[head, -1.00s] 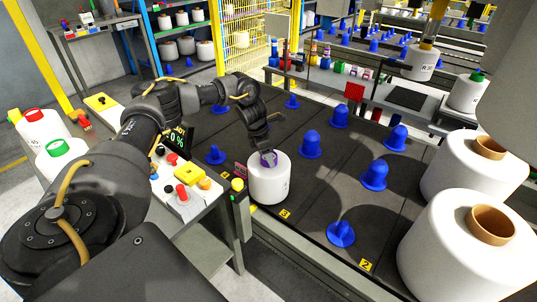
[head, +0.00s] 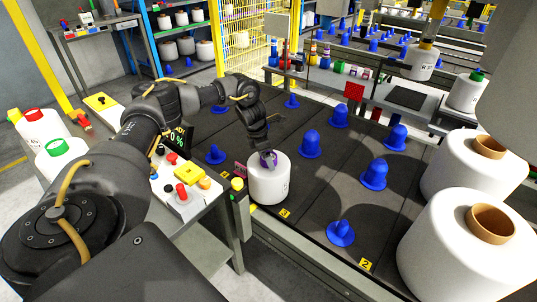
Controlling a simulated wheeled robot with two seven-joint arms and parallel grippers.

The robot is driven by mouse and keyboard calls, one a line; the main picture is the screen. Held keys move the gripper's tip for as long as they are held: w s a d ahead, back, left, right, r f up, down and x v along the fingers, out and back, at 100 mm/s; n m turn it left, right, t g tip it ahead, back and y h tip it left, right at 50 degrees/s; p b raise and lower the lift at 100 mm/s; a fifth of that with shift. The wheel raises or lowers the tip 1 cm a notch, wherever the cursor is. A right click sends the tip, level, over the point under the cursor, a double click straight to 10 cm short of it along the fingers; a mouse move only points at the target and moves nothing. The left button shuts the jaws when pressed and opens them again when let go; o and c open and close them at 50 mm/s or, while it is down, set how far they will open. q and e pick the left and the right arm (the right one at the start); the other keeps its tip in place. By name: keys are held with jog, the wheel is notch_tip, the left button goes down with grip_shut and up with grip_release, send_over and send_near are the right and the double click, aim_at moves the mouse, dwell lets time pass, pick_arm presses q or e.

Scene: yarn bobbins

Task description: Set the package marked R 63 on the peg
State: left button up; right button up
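A white yarn package (head: 268,183) with a purple core top stands upright on the dark deck at its near left edge; small print on its side is too small to read. My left gripper (head: 268,158) is right over it, with its fingers at the purple core. Whether the fingers are closed on the core cannot be made out. Blue pegs stand on the deck, among them one at the near edge (head: 341,233), one at right (head: 374,174) and one at the left edge (head: 215,154). My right gripper is not in view.
Two large white packages with brown cores (head: 470,245) stand at the right. A control desk with buttons (head: 183,190) and packages with red (head: 33,124) and green (head: 58,152) tops are at left. A yellow mesh fence (head: 236,35) stands behind.

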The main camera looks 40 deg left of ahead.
pick_arm(q)
jog(key=shift+r, duration=0.15)
jog(key=v, duration=1)
jog(key=shift+r+b, duration=0.3)
jog(key=shift+r, duration=0.05)
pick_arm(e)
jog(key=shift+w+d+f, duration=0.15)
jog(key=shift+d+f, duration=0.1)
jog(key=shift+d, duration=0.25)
pick_arm(q)
jog(key=shift+r, duration=0.1)
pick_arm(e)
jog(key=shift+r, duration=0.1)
